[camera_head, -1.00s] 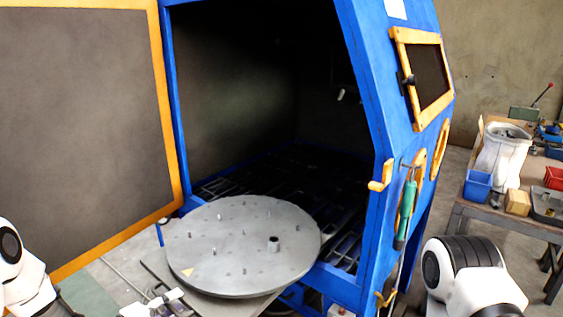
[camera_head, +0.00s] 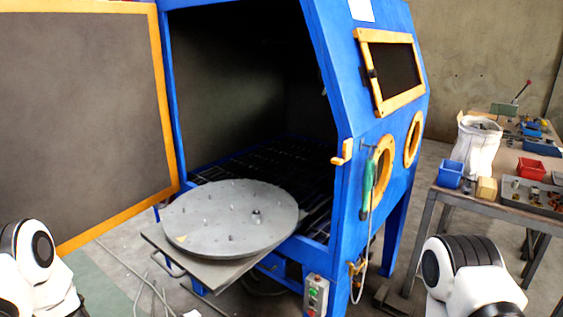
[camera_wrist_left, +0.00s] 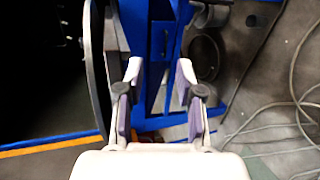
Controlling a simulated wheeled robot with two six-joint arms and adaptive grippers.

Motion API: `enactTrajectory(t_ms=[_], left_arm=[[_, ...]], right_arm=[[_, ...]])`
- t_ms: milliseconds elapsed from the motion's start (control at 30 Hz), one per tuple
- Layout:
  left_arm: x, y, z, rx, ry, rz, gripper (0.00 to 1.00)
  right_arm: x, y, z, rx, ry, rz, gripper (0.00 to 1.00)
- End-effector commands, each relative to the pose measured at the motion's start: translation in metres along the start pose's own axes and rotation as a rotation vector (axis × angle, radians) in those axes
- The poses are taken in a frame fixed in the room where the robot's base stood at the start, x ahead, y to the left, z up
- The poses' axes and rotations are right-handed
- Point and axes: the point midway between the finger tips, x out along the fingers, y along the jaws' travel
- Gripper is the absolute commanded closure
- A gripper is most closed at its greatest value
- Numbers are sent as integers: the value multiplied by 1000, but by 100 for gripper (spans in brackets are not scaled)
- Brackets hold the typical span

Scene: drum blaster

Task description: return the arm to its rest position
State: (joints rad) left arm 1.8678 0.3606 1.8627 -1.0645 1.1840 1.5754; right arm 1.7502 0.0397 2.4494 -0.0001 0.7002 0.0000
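My left gripper (camera_wrist_left: 158,78) shows in the left wrist view with its two fingers spread apart and nothing between them. Blue metal framework lies behind the fingers, and a thin dark curved edge runs close on the left. In the head view, my left arm (camera_head: 35,260) is at the lower left, folded near the picture's edge. My right arm (camera_head: 465,270) is at the lower right, and its gripper is out of view.
The blue blast cabinet (camera_head: 345,200) stands open ahead, its round grey turntable (camera_head: 235,225) pulled out in front. The open door (camera_head: 80,120) is on the left. A workbench (camera_head: 510,205) with bins stands at right. Hoses or cables lie on the floor.

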Motion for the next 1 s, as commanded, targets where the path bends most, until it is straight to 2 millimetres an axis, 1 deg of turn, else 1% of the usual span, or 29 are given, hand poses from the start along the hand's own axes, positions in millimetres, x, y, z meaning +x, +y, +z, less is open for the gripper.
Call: enactTrajectory(t_ms=[33, 167, 200, 267, 367, 400, 467, 500, 567, 600, 667, 700, 833, 1000], left_arm=[[2, -11, 13, -22, -4, -34, 63], [1, -47, 46, -49, 12, -153, 63], [-2, -60, 56, -43, 20, -202, 63], [-9, -82, 72, -22, 31, -286, 63], [-32, -122, 103, 52, 37, -466, 63], [-47, -139, 117, 96, 30, -556, 63], [-78, -167, 140, 189, -2, -721, 63], [-105, -183, 155, 265, -42, -842, 63], [-149, -201, 174, 388, -133, -1019, 63], [-174, -206, 180, 457, -197, -1107, 63], [-200, -211, 187, 542, -291, -1194, 63], [-208, -213, 188, 596, -346, -1222, 63], [-212, -215, 189, 720, -457, -1221, 63], [-211, -215, 189, 737, -467, -1216, 63]], right_arm=[[0, 0, 0, 0, 0, 0, 61], [0, 0, 0, 0, -1, 0, 61], [0, 0, 0, 0, -1, 0, 61], [0, 0, 0, 0, -1, 0, 61], [0, 0, 0, 0, -1, 0, 61], [0, 0, 0, 0, -1, 0, 61], [0, 0, 0, 0, -1, 0, 61], [0, 0, 0, 0, -1, 0, 61], [0, 0, 0, 0, -1, 0, 61], [0, 0, 0, 0, -1, 0, 61], [0, 0, 0, 0, -1, 0, 61], [0, 0, 0, 0, -1, 0, 61], [0, 0, 0, 0, -1, 0, 61], [0, 0, 0, 0, -1, 0, 61]])
